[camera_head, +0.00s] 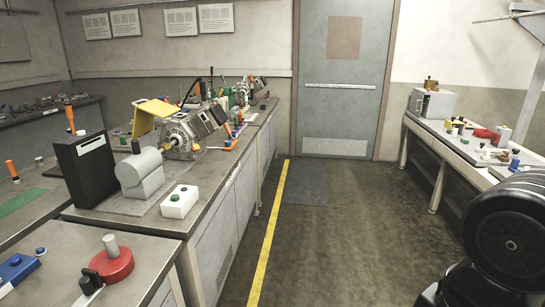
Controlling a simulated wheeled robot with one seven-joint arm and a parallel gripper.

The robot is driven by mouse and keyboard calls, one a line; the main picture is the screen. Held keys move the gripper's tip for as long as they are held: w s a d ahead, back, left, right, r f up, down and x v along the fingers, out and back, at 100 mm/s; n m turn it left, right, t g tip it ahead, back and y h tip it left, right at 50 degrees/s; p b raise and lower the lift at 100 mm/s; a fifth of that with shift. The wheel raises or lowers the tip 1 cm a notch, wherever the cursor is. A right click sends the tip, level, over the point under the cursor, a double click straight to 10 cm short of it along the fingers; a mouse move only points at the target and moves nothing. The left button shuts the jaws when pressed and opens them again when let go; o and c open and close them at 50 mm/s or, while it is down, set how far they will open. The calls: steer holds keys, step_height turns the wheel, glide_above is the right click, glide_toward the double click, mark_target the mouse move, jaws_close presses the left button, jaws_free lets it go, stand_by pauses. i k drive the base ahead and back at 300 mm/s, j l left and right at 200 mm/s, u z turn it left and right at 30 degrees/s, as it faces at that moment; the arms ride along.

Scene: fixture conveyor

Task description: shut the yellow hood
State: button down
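The yellow hood (147,114) stands on the left workbench, beside a grey motor-like machine (182,134) with a brass shaft. The hood is a yellow panel with a pale top edge. It looks raised and tilted, standing open behind the machine. Its lower part and hinge are partly hidden by the machine. My gripper is not in view; only a large black rounded part, which seems to be mine, shows at the lower right.
A black box (86,168), a grey cylindrical housing (140,173) and a white button box (180,201) stand near the hood on the left workbench (205,205). A right bench (470,148) holds small items. The floor between, with a yellow line (267,240), is clear.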

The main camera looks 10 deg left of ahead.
mark_target(145, 114)
steer(key=i+l+u, duration=0.1)
steer(key=i, duration=1.75)
